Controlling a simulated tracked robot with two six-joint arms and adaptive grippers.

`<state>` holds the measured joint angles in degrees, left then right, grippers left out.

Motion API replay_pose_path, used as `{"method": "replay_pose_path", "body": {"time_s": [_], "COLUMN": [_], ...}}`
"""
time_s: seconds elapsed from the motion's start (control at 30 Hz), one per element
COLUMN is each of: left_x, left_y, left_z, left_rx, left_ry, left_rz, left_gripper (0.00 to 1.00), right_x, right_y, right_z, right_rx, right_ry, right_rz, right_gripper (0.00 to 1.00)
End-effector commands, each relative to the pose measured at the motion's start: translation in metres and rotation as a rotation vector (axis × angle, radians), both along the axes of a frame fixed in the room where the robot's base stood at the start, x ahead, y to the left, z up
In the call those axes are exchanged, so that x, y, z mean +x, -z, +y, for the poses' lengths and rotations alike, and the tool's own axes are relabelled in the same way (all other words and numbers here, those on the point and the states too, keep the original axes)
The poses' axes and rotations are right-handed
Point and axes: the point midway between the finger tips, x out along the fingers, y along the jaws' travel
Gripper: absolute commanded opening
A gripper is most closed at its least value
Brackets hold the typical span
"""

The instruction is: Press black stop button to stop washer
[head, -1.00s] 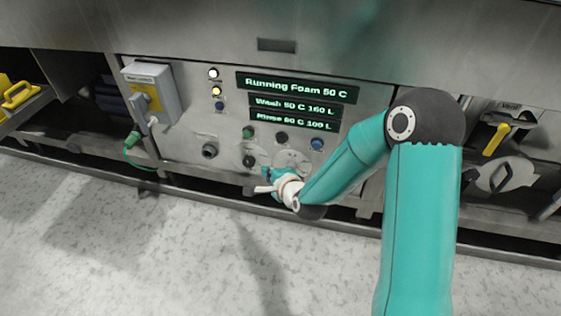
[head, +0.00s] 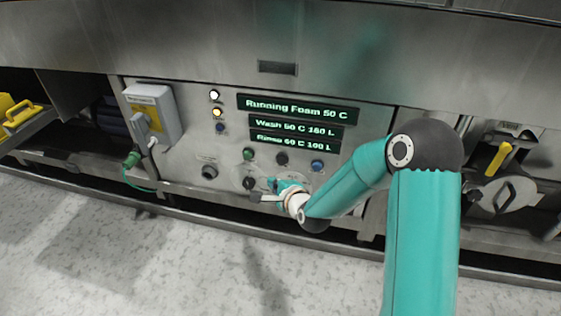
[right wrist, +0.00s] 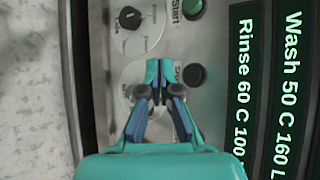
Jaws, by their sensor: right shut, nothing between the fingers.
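The black button (head: 282,159) sits on the steel control panel between a green button (head: 249,154) and a blue button (head: 317,165). In the right wrist view the black button (right wrist: 194,75) is in plain sight, and the green start button (right wrist: 192,8) is at the top. My right gripper (head: 272,183) is below the black button in the head view. In the right wrist view its fingertips (right wrist: 158,75) are together and empty, just left of the black button and apart from it in the picture. My left gripper is not in view.
A lit display (head: 297,105) reads Running Foam 50 C. A black rotary knob (head: 249,184) is close to the gripper, and a second dial (right wrist: 135,90) is partly behind the fingers. A grey switch box (head: 152,115) is at left. The speckled floor (head: 190,255) is clear.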

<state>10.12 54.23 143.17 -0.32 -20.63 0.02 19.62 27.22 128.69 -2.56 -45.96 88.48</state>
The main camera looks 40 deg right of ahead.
Motion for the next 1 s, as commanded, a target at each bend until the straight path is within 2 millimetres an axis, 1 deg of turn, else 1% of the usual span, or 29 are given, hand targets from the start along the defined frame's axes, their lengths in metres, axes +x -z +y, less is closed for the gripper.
{"method": "replay_pose_path", "body": {"time_s": [0.03,0.2,0.23,0.4,0.6,1.0], "left_x": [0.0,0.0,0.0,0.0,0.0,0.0], "left_y": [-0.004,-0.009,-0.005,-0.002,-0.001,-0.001], "left_z": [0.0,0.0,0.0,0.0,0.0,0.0], "left_rx": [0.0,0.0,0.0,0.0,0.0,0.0], "left_ry": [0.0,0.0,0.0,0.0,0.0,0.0], "left_rz": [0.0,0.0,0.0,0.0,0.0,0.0], "left_gripper": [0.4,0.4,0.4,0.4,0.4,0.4], "right_x": [0.005,0.019,0.022,0.031,0.035,0.035], "right_y": [-0.002,-0.001,0.001,0.001,0.0,0.0], "right_z": [-0.007,-0.024,-0.027,-0.038,-0.043,-0.043], "right_rx": [0.0,0.0,-0.001,0.0,-0.001,-0.001], "right_ry": [0.003,0.003,0.003,0.002,0.001,0.001], "right_rz": [-0.001,0.0,-0.002,-0.002,-0.001,-0.001], "right_gripper": [0.0,0.0,0.0,0.0,0.0,0.0]}}
